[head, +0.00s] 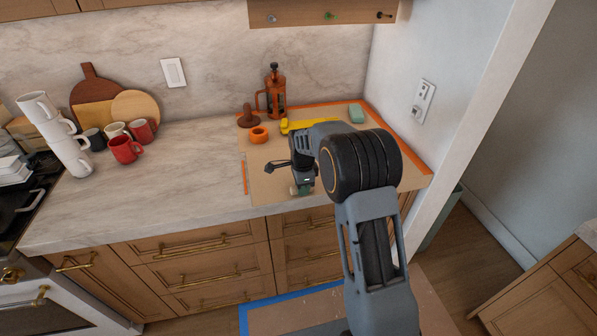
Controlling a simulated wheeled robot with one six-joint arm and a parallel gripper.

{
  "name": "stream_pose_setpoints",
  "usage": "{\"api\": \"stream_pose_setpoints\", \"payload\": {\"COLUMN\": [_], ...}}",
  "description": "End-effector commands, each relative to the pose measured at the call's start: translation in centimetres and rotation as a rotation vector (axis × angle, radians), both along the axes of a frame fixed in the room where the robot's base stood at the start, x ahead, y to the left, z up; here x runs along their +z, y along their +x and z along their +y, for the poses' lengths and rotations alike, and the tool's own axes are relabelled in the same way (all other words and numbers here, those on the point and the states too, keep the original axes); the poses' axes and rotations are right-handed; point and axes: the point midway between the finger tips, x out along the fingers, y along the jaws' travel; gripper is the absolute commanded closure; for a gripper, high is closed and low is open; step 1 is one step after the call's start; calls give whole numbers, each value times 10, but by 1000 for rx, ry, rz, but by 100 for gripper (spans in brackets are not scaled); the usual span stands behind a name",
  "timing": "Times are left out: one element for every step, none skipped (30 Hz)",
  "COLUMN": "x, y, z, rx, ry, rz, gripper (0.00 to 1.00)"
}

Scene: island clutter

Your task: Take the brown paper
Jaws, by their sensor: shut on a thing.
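A sheet of brown paper (268,184) lies flat on the right end of the marble counter, with orange strips along its back and right edges. A shorter orange strip (244,177) lies at its left edge. My gripper (302,187) is low over the front part of this paper, pointing down. It is shut on a small green and tan thing (304,189), mostly hidden by the fingers. I cannot tell what this is or whether it touches the paper. My arm hides part of the paper's right side. Another brown sheet (290,316) with blue edging lies on the floor.
On the counter paper are an orange ring (259,135), a brown knobbed object (247,117), an orange French press (273,93), a yellow tool (308,124) and a teal block (356,113). Mugs (126,149) stand left. The counter (190,175) between is clear.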

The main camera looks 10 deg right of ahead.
Motion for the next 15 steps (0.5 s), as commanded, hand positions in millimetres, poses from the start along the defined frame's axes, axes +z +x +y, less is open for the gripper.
{"api": "stream_pose_setpoints", "payload": {"x": [0,0,1,2,2,3,4,5,7,9,10,12,14,16,18], "y": [0,0,0,0,0,0,0,0,0,0,0,0,0,0,0], "z": [0,0,0,0,0,0,0,0,0,0,0,0,0,0,0], "rx": [0,0,0,0,0,0,0,0,0,0,0,0,0,0,0], "ry": [0,0,0,0,0,0,0,0,0,0,0,0,0,0,0], "rz": [0,0,-1,-1,-1,-1,-1,-1,-1,-1,-1,-1,0,0,0], "gripper": [100,100,100,100,100,100,100,100,100,100,100,100,100,100,100]}}
